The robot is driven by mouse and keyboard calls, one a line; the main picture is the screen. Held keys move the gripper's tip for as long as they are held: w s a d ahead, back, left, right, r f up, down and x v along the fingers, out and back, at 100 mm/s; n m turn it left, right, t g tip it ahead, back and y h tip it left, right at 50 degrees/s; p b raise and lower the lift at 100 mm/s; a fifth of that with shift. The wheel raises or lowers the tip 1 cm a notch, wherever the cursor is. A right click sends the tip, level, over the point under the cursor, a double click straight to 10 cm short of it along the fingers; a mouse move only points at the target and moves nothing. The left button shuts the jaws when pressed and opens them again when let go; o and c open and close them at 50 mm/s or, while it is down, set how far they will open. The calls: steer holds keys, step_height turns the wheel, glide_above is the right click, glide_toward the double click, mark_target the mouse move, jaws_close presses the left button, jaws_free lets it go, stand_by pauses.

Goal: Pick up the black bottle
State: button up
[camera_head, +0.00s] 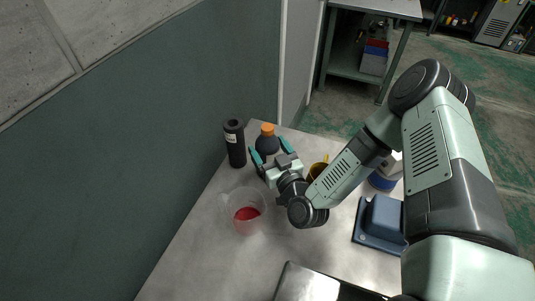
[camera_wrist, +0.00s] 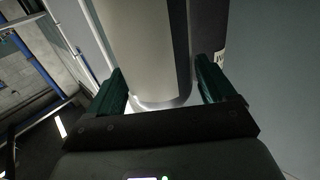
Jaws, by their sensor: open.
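A dark bottle with an orange cap (camera_head: 266,130) stands upright on the grey table near the wall. A taller black cylindrical bottle with a white label (camera_head: 235,145) stands just left of it. My gripper (camera_head: 268,147) is open, low at the orange-capped bottle, its fingers on either side of it. In the wrist view, a smooth grey cylindrical body (camera_wrist: 145,45) fills the space between the green fingers. A darker cylinder (camera_wrist: 208,30) with a bit of white label shows behind the right finger. Whether the fingers touch the bottle cannot be told.
A clear beaker with red liquid (camera_head: 246,210) stands in front of the gripper. A yellow mug (camera_head: 317,169) is just right of it, partly behind my arm. A blue box-like device (camera_head: 382,222) and a blue-white container (camera_head: 382,181) are further right. The wall (camera_head: 160,140) borders the table.

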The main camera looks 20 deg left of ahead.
steer(key=shift+x, duration=1.5)
steer(key=shift+c, duration=0.4)
